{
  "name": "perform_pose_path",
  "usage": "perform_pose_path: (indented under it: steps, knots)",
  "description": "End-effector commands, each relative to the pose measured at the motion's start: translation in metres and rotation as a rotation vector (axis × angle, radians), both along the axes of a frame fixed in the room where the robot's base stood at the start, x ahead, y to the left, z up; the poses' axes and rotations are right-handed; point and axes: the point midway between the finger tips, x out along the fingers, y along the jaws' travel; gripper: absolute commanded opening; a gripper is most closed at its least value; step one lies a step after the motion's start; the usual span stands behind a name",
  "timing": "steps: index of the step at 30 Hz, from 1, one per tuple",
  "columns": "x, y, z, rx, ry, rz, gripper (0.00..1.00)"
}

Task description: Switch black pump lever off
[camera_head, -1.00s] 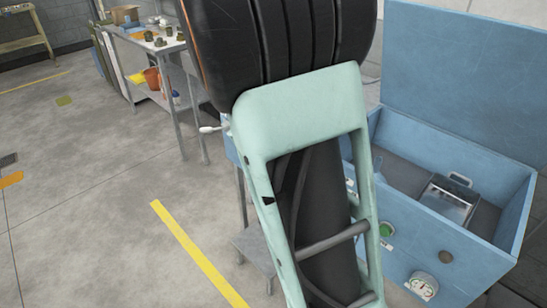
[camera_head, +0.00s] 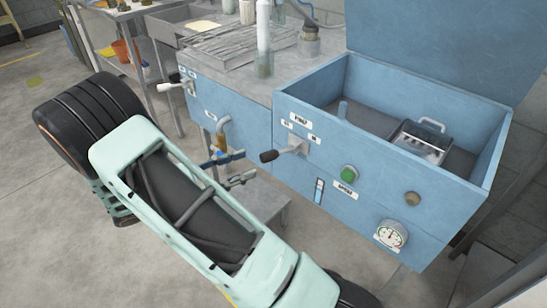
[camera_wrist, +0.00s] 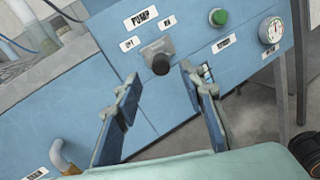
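The black-knobbed pump lever (camera_head: 269,156) sticks out from the blue cabinet front, below the PUMP label (camera_head: 299,119). In the wrist view its black knob (camera_wrist: 161,64) points towards the camera in front of a grey plate. Two small labels flank the plate; their text is too small to read surely. My gripper (camera_head: 243,167) is open and empty, just left of and slightly below the knob in the head view. In the wrist view its two fingers (camera_wrist: 160,78) stand apart with the knob showing between their tips. I see no contact with the lever.
A green button (camera_head: 348,174), a gauge (camera_head: 391,235) and the open blue box (camera_head: 340,91) lie to the right. A white-handled lever (camera_head: 168,87) and a tap (camera_head: 224,129) are on the left cabinet. A bottle (camera_head: 264,40) stands on the worktop.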

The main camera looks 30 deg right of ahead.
Motion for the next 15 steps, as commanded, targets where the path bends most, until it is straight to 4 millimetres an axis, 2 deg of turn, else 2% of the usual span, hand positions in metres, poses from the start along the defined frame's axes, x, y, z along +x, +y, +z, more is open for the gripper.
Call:
perform_pose_path:
  steps: [3, 9, 15]
  knots:
    - [-0.001, -0.025, -0.001, 0.0, -0.001, -0.006, 0.37]
    - [0.0, -0.062, -0.001, 0.003, 0.0, -0.005, 0.37]
    - [0.0, -0.083, -0.001, 0.003, 0.0, -0.004, 0.37]
